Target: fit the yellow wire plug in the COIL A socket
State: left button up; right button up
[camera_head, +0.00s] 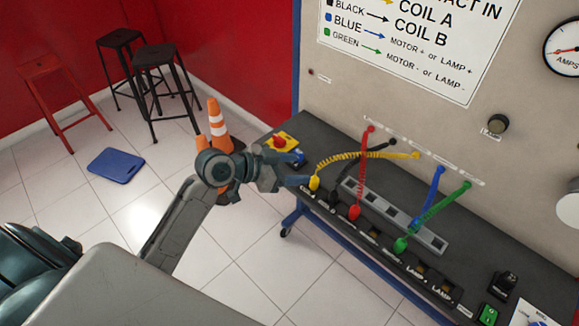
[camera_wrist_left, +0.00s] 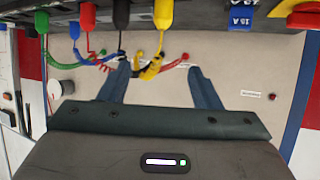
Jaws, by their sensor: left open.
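The yellow wire plug (camera_head: 314,184) stands upright at the left end of the row of sockets (camera_head: 375,237) on the bench. Its coiled yellow wire runs right to the wall panel. The plug also shows at the top of the left wrist view (camera_wrist_left: 163,14), where the picture is inverted. My left gripper (camera_head: 296,172) is open and empty, close to the left of the yellow plug; in the left wrist view its fingers (camera_wrist_left: 158,70) are apart with nothing gripped. The COIL A label on the sockets is not readable. My right gripper is not in view.
Black (camera_wrist_left: 121,14), red (camera_head: 354,212) and green (camera_head: 401,245) plugs stand along the row, with blue wire near the green. A grey slotted rail (camera_head: 425,235) lies behind. A red emergency button (camera_head: 279,141) sits at the bench's left end. Wires arch over the sockets.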

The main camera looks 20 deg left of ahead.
pick_arm(q)
jog(key=shift+s+a, duration=0.1)
jog(key=b+v, duration=0.2)
jog(key=v, duration=0.8)
dwell(0.4)
